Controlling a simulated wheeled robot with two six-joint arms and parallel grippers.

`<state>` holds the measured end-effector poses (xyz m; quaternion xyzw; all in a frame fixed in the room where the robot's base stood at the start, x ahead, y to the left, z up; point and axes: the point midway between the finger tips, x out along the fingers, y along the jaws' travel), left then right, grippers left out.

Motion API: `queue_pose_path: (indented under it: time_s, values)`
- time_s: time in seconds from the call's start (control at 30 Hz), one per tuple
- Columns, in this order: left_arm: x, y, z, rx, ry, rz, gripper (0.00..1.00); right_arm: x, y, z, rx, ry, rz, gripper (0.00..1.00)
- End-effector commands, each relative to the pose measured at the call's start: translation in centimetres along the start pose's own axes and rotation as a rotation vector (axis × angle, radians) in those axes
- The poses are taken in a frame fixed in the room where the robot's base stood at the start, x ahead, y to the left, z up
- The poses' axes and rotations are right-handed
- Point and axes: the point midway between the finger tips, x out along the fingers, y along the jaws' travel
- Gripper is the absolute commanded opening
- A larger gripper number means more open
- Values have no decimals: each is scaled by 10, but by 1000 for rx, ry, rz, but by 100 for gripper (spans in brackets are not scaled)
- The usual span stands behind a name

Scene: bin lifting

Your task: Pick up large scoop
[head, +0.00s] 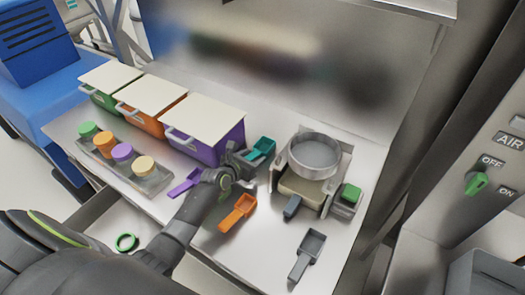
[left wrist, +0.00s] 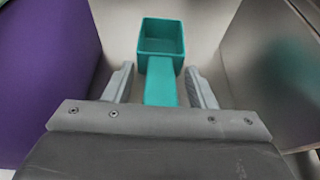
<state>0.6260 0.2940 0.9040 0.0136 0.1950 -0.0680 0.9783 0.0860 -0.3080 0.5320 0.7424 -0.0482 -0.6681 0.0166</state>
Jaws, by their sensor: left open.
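A teal scoop (head: 262,147) lies on the steel table right of the purple bin. My left gripper (head: 241,168) is open at its handle. In the left wrist view the teal scoop (left wrist: 161,42) has its bowl pointing away, and its handle lies between the two spread fingers of the gripper (left wrist: 160,80), with a gap on each side. An orange scoop (head: 238,212), a purple scoop (head: 185,183) and a grey scoop (head: 307,254) also lie on the table. I cannot tell from size alone which is the large one. My right gripper is not in view.
The purple bin (head: 218,137) stands close left of my left gripper, beside an orange and a green bin. A scale with a round metal pan (head: 315,154) stands close to the right. A tray of coloured-lid jars (head: 137,170) is at the left.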

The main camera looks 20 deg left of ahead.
Motion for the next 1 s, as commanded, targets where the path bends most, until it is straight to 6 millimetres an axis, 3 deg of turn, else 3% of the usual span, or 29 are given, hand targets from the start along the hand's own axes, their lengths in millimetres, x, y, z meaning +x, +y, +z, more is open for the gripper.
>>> queue_pose_path:
  time_s: [0.17, 0.57, 0.8, 1.0]
  values:
    - [0, 0, 0, 0, 0, 0, 51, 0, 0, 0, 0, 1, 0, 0]
    - [0, 0, 0, 0, -1, 0, 2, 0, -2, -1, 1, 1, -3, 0]
    - [-1, 0, 3, 1, -2, 0, 2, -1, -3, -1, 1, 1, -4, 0]
    - [-13, 0, 32, 3, -4, 0, 2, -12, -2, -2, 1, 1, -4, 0]
